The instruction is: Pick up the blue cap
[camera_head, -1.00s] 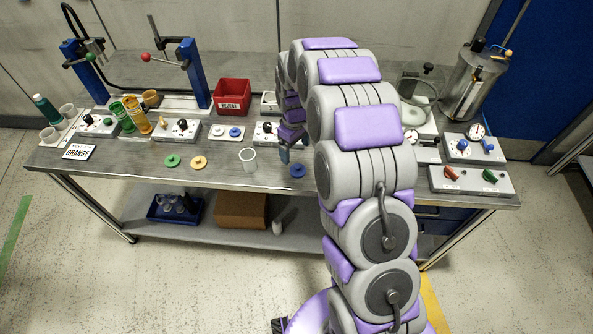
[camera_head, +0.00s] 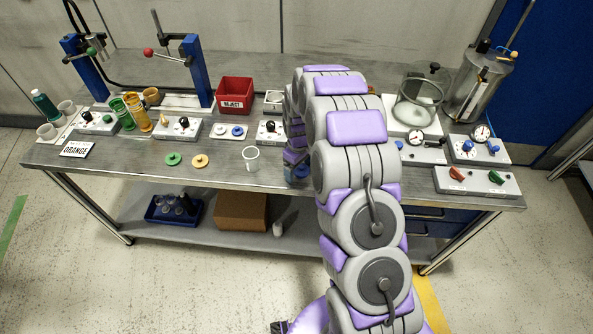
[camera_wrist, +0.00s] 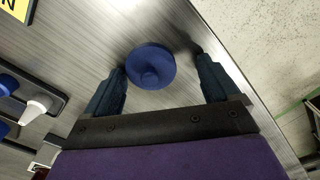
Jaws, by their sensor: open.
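The blue cap (camera_wrist: 151,67) is a round disc with a raised knob, lying on the metal bench top near its front edge. In the wrist view it sits between and slightly beyond the two fingertips of my gripper (camera_wrist: 160,65). The fingers are apart and the gripper is open and empty. The left fingertip is close to the cap's rim; I cannot tell if it touches. In the head view my gripper (camera_head: 297,172) is low over the bench, and my arm hides most of the cap there.
A red reject bin (camera_head: 235,94) stands behind. Control boxes (camera_head: 476,181) stand to the right. The bench front edge is close to the cap.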

